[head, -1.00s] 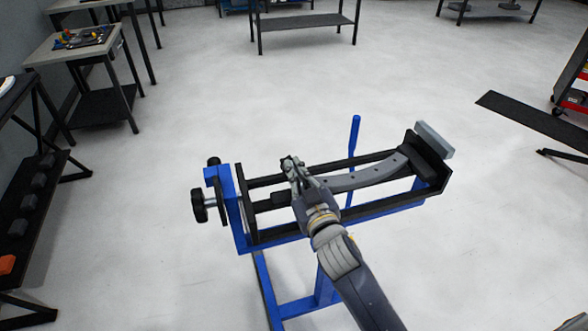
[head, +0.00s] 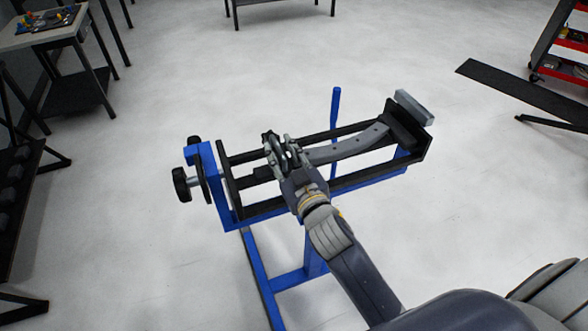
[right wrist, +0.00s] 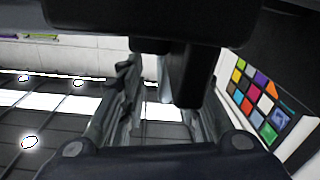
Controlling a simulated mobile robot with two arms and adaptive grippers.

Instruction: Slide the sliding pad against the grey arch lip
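The grey arch (head: 350,146) is a curved bar with holes, lying in the black frame of a blue stand. Its right end meets a black end block (head: 404,127). A dark block (head: 263,173), possibly the sliding pad, lies inside the frame just left of my right gripper (head: 279,141). The right gripper is over the arch's left end, its fingers apart; they hide that end and the lip. In the right wrist view, a black block (right wrist: 187,75) shows ahead between the open fingers (right wrist: 158,100); contact cannot be told. My left gripper is not in view.
A black knob (head: 182,185) is at the stand's left end, and a blue lever (head: 335,115) rises behind the frame. A workbench (head: 40,35) is at the upper left, a dark ramp-like board (head: 520,88) at the right.

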